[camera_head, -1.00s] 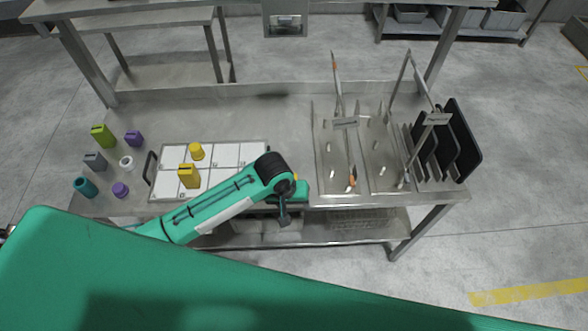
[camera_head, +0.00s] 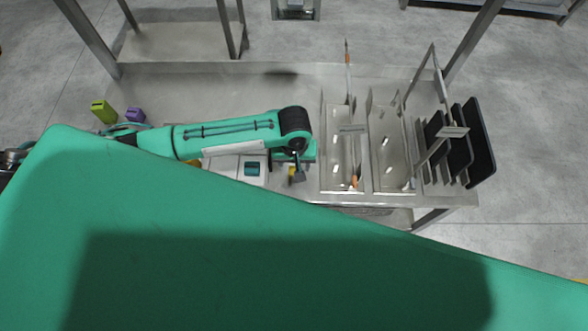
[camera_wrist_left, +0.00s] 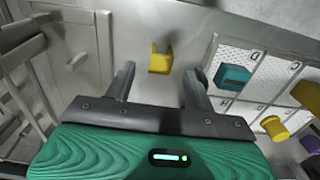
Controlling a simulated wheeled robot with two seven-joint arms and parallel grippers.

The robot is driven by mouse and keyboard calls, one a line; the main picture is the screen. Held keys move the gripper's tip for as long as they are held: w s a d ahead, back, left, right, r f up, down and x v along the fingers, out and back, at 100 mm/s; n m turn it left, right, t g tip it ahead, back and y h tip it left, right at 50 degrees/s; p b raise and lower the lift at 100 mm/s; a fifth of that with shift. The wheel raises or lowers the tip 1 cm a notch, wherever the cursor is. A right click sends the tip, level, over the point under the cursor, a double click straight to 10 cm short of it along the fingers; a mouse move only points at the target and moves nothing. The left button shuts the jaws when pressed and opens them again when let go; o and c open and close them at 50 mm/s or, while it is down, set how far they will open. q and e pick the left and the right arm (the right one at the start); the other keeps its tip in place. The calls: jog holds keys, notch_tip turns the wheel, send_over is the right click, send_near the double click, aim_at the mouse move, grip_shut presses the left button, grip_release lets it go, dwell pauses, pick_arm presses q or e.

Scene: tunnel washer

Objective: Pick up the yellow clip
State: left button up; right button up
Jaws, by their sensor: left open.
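The yellow clip (camera_wrist_left: 160,61) lies on the bare steel tabletop in the left wrist view. It is small and blocky, with two prongs pointing up in the picture. My left gripper (camera_wrist_left: 157,84) is open, and the clip shows between and just beyond its fingertips, with nothing held. My right gripper is not in view.
A tray with white cells (camera_wrist_left: 256,86) is right of the clip in the wrist view, holding a teal block (camera_wrist_left: 232,76) and yellow pieces (camera_wrist_left: 271,126). Steel bins (camera_head: 340,176) and a rack of black boards (camera_head: 480,140) stand right in the head view. Bare tabletop surrounds the clip.

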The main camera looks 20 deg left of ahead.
pick_arm(q)
jog(key=shift+f, duration=0.4)
jog(key=shift+f+p, duration=0.45)
jog(key=shift+f, duration=0.05)
notch_tip(320, 180, down, 3)
jog(key=shift+s+f+p, duration=0.15)
jog(key=shift+f+p, duration=0.05)
jog(key=shift+p, duration=0.4)
jog(key=shift+f, duration=0.5)
jog(key=c, duration=1)
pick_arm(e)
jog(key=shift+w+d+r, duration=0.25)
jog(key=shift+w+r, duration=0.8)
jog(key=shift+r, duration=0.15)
pick_arm(q)
jog(key=shift+r, duration=0.1)
jog(key=shift+c, duration=0.2)
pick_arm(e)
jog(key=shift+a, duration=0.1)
